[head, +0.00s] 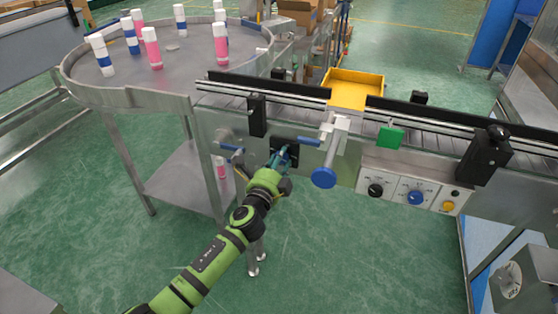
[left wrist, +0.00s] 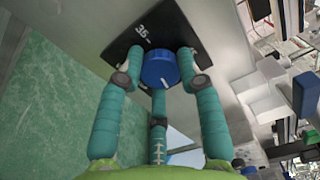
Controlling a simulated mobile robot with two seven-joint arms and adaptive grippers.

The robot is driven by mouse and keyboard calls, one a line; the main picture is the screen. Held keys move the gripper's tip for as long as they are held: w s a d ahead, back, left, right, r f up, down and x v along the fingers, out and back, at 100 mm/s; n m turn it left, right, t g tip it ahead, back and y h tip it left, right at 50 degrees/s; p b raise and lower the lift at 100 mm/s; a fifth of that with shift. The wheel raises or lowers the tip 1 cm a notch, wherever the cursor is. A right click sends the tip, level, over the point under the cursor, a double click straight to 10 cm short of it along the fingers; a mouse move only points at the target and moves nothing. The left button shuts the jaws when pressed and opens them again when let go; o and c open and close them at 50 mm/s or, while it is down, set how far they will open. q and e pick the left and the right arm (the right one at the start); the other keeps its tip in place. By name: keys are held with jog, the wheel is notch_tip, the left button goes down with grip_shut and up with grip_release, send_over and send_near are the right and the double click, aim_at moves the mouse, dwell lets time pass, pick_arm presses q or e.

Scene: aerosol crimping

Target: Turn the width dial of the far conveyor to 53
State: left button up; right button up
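The width dial (left wrist: 160,70) is a round blue knob with a white mark on its face, in the left wrist view. It sits on a black plate (left wrist: 146,34) with the white number 36. My left gripper (left wrist: 159,72) has its teal fingers around the dial, two at its sides and one below, and appears shut on it. In the head view, my left gripper (head: 283,158) is at the black plate on the conveyor's front and hides most of the dial. My right gripper is in neither view.
The conveyor (head: 450,142) runs to the right. A blue handwheel (head: 324,177) stands out just right of my gripper. A control panel (head: 397,190) with knobs is farther right. A round metal table (head: 110,92) with several pink and blue-banded cans is at left.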

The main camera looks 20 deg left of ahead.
pick_arm(q)
jog(key=o, duration=0.4)
jog(key=shift+d+r, duration=0.15)
jog(key=shift+d, duration=0.2)
jog(key=shift+a, duration=0.2)
jog(key=s, duration=1.2)
jog(key=shift+a, duration=0.1)
